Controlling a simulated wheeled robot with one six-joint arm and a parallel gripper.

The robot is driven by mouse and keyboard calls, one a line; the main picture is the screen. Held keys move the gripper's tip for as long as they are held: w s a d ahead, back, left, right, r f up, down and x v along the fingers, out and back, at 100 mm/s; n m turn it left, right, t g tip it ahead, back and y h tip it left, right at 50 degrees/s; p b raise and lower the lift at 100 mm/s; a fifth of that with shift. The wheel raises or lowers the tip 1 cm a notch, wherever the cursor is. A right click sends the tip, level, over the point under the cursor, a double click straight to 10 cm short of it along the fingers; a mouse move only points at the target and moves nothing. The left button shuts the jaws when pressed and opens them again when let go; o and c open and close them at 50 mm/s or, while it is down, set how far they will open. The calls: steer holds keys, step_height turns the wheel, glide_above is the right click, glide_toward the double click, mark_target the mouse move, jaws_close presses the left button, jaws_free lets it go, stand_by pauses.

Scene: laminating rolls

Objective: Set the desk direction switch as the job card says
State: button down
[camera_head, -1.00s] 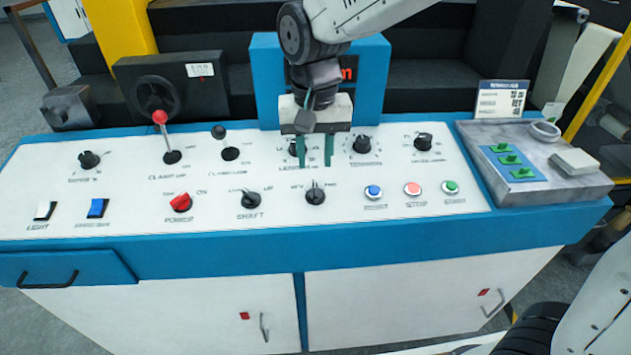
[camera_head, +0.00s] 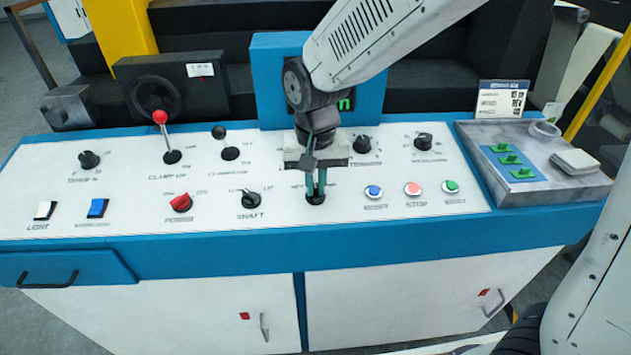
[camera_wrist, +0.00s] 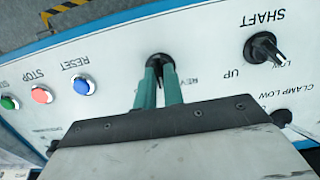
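The desk direction switch (camera_head: 315,199) is a black rotary knob in the front row of the white panel, marked REV at one side. My gripper (camera_head: 315,192) is over it, with its two green fingers pointing down and close together, one on each side of the knob's grip. The wrist view shows the fingers (camera_wrist: 159,68) meeting the switch (camera_wrist: 160,60). The fingers hide most of its grip, so I cannot tell which way it points. The job card (camera_head: 502,99) stands at the back right; its small print is not surely legible.
The black shaft knob (camera_head: 250,198) is left of the switch. The blue reset (camera_head: 373,192), red stop (camera_head: 413,188) and green (camera_head: 450,186) buttons are to its right. A grey tray (camera_head: 560,185) sits at the right end.

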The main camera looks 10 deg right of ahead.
steer(key=shift+n, duration=0.4)
steer(key=n, duration=0.3)
steer(key=shift+a+n+h, duration=0.15)
steer(key=shift+n+h, duration=0.25)
steer(key=shift+n+t+h, duration=0.3)
steer(key=shift+n, duration=1.8)
steer(key=c, duration=1.5)
jaws_free()
step_height(320, 180, up, 8)
steer(key=a, duration=0.1)
steer(key=shift+s, duration=0.25)
steer(key=shift+f, duration=0.1)
